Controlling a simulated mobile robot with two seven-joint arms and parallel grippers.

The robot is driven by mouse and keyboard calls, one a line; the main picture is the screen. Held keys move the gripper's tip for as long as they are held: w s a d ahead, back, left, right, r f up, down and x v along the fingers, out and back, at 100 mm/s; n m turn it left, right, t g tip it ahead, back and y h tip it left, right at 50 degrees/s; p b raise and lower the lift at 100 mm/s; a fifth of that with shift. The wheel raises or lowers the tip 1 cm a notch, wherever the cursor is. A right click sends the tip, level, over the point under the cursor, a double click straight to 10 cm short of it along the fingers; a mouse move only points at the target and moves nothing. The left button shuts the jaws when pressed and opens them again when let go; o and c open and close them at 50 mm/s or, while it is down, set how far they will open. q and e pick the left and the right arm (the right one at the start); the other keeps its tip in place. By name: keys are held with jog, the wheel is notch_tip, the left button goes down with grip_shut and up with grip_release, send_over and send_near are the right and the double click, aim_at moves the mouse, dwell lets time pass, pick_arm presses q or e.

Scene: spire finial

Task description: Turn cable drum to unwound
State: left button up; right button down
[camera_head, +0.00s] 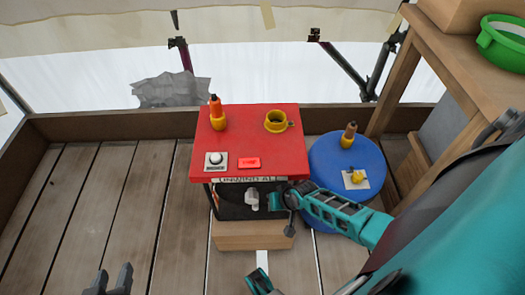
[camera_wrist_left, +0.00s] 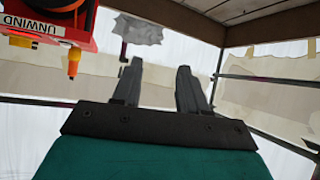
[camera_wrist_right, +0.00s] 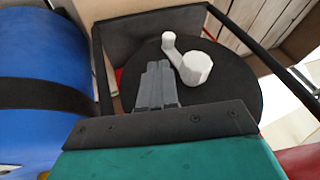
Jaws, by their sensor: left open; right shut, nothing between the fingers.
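The cable drum (camera_wrist_right: 220,105) shows as a black disc with a white crank handle (camera_wrist_right: 197,68) in the right wrist view. In the head view the white crank (camera_head: 252,200) is in front of the dark drum, under the red top. My right gripper (camera_head: 275,201) is shut and empty just right of the crank.
The red top (camera_head: 240,135) carries an orange-and-yellow tool, a yellow cup (camera_head: 277,121), a button plate (camera_head: 216,161) and a red switch (camera_head: 249,162). A blue drum (camera_head: 330,160) stands close on the right, beside a wooden bench (camera_head: 455,60). The left floor is clear.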

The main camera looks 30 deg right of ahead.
pick_arm(q)
jog(key=shift+w+d+f+b, duration=0.1)
jog(key=shift+d+f+b, duration=0.2)
jog(key=shift+f+b, duration=0.75)
jog(key=shift+w+d+f+b, duration=0.2)
jog(key=shift+f+b, duration=0.4)
jog(key=shift+b, duration=0.85)
jog(key=shift+w+d+f+b, duration=0.1)
jog(key=shift+d+f+b, duration=0.25)
jog(key=shift+f+b, duration=0.7)
pick_arm(e)
jog(key=x, duration=0.9)
jog(key=shift+w+m, duration=0.4)
jog(key=shift+w, duration=0.1)
pick_arm(q)
jog(key=shift+a+b, duration=0.15)
jog(key=shift+b, duration=0.3)
pick_arm(e)
jog(key=shift+f+t, duration=0.25)
jog(key=shift+t, duration=0.05)
pick_arm(q)
jog(key=shift+w+r, duration=0.15)
pick_arm(e)
jog(key=shift+y, duration=0.4)
